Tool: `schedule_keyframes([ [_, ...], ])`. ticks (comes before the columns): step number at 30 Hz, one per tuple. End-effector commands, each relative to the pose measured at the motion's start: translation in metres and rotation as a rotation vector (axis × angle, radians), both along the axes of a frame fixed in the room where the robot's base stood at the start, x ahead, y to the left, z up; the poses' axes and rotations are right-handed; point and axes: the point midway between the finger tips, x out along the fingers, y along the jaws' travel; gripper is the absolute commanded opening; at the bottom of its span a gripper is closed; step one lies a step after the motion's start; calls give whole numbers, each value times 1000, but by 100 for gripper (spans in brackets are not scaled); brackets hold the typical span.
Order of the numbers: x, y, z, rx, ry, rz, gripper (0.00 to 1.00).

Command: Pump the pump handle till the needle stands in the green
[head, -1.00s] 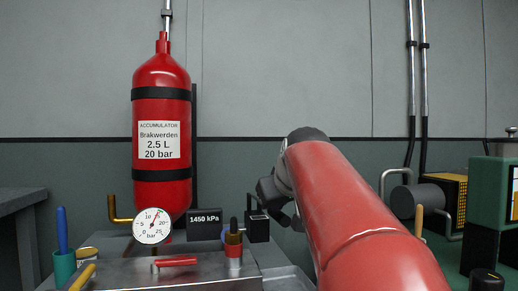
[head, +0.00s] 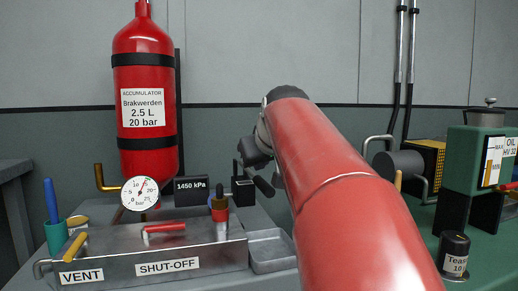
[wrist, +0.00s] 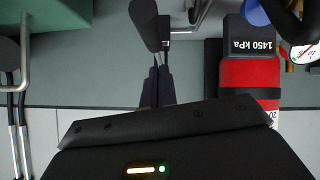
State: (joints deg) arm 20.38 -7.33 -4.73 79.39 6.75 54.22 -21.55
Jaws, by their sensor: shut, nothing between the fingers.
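The round gauge (head: 140,193) stands at the left of the console. Its needle points up and slightly right, near 15 bar; I cannot make out clearly where the green band lies. Part of the gauge shows in the wrist view (wrist: 304,52). A black rounded grip, which looks like the pump handle (wrist: 145,22), is just beyond my fingertips in the wrist view; in the head view it seems to be the dark grip (head: 264,186) beside my arm. My gripper (wrist: 157,72) is shut and empty, apart from the grip as far as I can tell. My arm hides its fingers in the head view.
A black display (head: 190,188) reads 1450 kPa. The red accumulator (head: 145,75) stands behind the gauge. A metal box (head: 200,250) carries VENT and SHUT-OFF labels and a red lever (head: 165,228). An empty tray (head: 272,252) lies beside it. A green oil tank (head: 470,160) stands right.

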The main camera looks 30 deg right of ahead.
Motion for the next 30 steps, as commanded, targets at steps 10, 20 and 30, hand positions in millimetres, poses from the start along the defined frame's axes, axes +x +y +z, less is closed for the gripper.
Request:
schedule_keyframes([
  [10, -60, 21, 29, -1, -4, 1, 0],
  [20, -90, 30, 35, 0, -1, 0, 0],
  [30, -101, 71, -6, 73, 78, 46, 0],
])
